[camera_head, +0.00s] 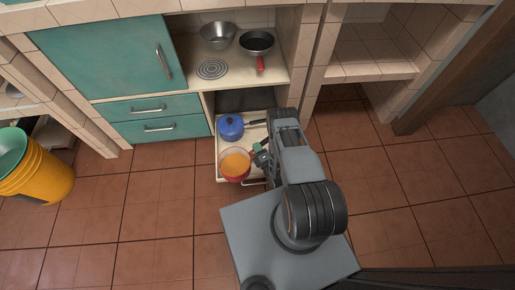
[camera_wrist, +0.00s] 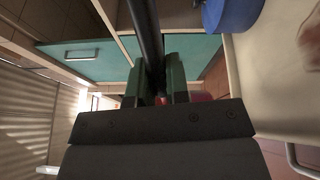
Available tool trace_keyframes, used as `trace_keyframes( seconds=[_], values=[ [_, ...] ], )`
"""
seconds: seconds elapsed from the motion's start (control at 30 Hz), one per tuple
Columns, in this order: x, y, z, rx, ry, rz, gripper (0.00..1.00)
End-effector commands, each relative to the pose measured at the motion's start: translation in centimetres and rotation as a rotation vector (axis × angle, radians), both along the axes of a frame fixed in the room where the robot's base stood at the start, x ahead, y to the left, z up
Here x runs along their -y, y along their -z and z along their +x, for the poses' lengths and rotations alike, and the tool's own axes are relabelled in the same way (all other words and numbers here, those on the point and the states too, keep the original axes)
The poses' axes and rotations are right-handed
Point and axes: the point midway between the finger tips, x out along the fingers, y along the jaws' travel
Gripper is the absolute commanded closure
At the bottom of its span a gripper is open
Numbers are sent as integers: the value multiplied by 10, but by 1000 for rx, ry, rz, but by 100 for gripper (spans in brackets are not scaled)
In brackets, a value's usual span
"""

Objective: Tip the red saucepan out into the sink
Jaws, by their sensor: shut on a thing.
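The red saucepan (camera_head: 235,177) holds an orange filling and looks roughly upright, at the front left of the pulled-out cream drawer (camera_head: 258,172). I cannot tell if it touches the drawer floor. My gripper (camera_head: 262,154) is beside its right side, shut on its handle. In the wrist view, the green fingers of my gripper (camera_wrist: 158,82) close around a dark bar (camera_wrist: 146,35), which looks like the handle. I cannot make out a sink in either view.
A blue pot (camera_head: 230,127) with a dark handle sits close behind the saucepan; it also shows in the wrist view (camera_wrist: 231,12). The counter above holds a metal bowl (camera_head: 218,35), a burner (camera_head: 212,69) and a red-handled pan (camera_head: 257,42). A yellow bucket (camera_head: 38,172) stands at left.

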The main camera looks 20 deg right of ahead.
Motion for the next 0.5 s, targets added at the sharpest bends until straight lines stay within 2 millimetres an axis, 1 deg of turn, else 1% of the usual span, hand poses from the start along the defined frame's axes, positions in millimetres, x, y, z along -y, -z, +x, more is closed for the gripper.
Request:
trace_keyframes(
  seconds=[0.37,0.43,0.5],
  values=[
    [-1,-3,2,3,-1,0,100],
    [-1,-9,7,4,3,-1,100],
    [-1,-21,14,4,7,-4,100]
  ],
)
